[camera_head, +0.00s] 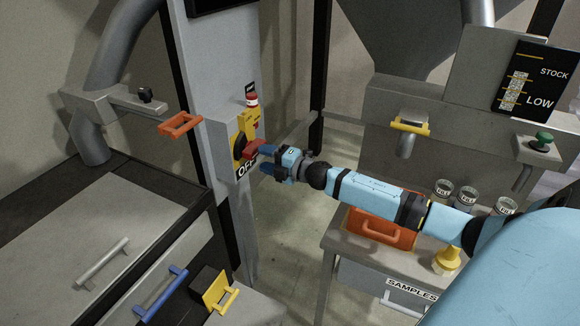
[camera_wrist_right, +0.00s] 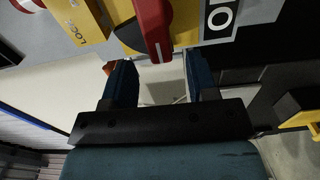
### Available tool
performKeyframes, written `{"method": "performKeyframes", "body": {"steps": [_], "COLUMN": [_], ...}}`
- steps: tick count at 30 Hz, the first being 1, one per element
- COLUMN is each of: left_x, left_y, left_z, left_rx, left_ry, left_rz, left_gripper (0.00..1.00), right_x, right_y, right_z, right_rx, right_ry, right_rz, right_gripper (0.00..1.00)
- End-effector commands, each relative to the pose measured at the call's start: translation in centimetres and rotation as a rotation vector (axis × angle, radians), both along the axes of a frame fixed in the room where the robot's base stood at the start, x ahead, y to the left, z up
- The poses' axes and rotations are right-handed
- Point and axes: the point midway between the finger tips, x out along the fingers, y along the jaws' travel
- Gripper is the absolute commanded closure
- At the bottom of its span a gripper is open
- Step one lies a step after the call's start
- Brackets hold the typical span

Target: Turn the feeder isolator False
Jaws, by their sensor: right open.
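The feeder isolator is a grey box (camera_head: 227,150) on a grey post, with a yellow plate and a red handle (camera_head: 255,148). My right gripper (camera_head: 266,159) is open just in front of the handle. In its wrist view the blue fingers (camera_wrist_right: 160,75) are apart, with the handle's tip near the gap; contact cannot be told. My left gripper is not in view.
An orange handle (camera_head: 180,125) sticks out left of the box. A dark-topped cabinet (camera_head: 60,230) stands lower left. A hopper machine stands behind.

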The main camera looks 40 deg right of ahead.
Motion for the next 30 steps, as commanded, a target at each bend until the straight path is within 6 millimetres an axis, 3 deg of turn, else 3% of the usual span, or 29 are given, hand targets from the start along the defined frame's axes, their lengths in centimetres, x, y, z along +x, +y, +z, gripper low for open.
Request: {"method": "performKeyframes", "body": {"steps": [6, 15, 30], "left_x": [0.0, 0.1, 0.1], "left_y": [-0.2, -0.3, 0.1], "left_z": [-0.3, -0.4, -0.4], "left_rx": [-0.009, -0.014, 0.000], "left_ry": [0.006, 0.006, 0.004], "left_rz": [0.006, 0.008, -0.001], "left_gripper": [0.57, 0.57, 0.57], "right_x": [-4.2, -7.9, -8.6], "right_y": [-1.7, -3.2, -3.5], "right_z": [-0.2, -0.1, 0.0], "right_rx": [-0.002, 0.000, -0.001], "right_ry": [0.002, 0.001, 0.000], "right_rz": [0.001, 0.001, 0.001], "right_gripper": [0.47, 0.47, 0.47]}}
